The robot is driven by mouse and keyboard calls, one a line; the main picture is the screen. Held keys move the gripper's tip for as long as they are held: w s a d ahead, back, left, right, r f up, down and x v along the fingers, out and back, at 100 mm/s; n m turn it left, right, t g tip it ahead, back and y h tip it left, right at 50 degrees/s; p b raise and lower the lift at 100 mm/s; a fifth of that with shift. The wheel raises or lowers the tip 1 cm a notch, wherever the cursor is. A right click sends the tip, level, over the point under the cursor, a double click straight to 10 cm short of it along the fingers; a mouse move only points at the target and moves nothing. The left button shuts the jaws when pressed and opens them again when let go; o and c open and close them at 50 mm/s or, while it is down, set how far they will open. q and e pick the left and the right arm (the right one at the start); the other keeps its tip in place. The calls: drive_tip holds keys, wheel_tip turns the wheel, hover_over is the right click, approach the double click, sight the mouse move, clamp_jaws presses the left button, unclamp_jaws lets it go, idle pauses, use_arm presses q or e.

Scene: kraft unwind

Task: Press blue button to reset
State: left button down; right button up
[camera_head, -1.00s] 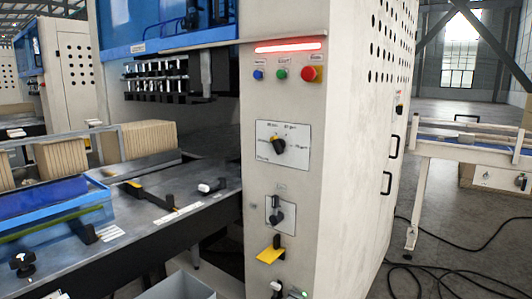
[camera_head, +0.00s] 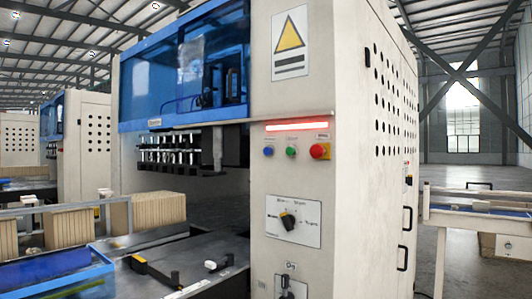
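The blue button (camera_head: 268,151) is a small round button on the front panel of the cream machine (camera_head: 285,185). It sits at the left of a row, with a green button (camera_head: 291,151) in the middle and a larger red button (camera_head: 319,151) at the right. A lit red light bar (camera_head: 298,127) runs just above them. Neither of my grippers shows in the view, and nothing touches the buttons.
A rotary dial (camera_head: 288,221) and a lower switch (camera_head: 285,285) are on the same panel. A dark worktable (camera_head: 190,262) with a blue tray (camera_head: 60,275) and cardboard stacks (camera_head: 150,212) extends left. A conveyor (camera_head: 470,205) stands at right, with open floor between.

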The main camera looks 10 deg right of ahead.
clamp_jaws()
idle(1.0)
